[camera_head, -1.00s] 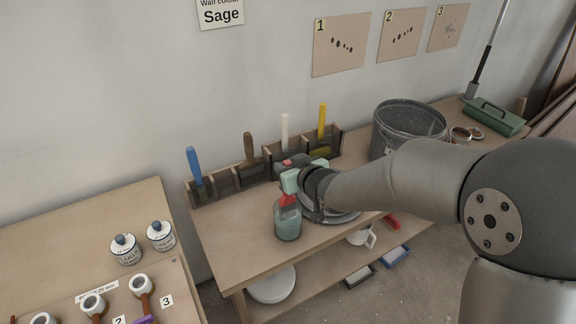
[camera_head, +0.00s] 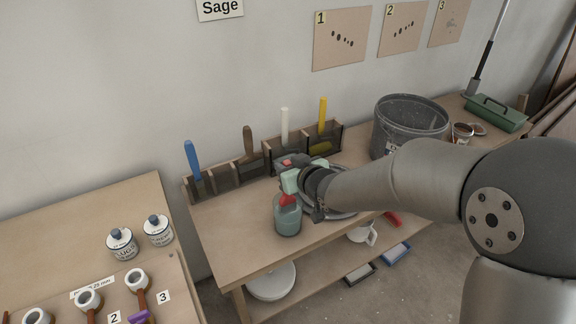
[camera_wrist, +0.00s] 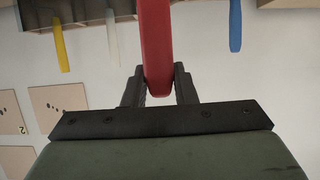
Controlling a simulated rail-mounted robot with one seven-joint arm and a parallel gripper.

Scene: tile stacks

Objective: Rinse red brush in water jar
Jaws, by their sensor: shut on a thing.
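My gripper (camera_wrist: 159,88) is shut on the red brush (camera_wrist: 155,40), with its red handle between the fingers in the wrist view. In the head view the red brush (camera_head: 288,200) shows as a short red part just below my gripper (camera_head: 290,187). It is at the mouth of the water jar (camera_head: 288,218), a teal-grey glass jar near the front of the bench. The brush's lower end is inside or behind the jar and I cannot make it out.
A rack (camera_head: 223,180) behind the jar holds blue, brown, white and yellow-handled brushes. A dark bucket (camera_head: 408,123) and a green toolbox (camera_head: 495,113) stand to the right. Two labelled tins (camera_head: 122,245) stand on the left table. The bench left of the jar is clear.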

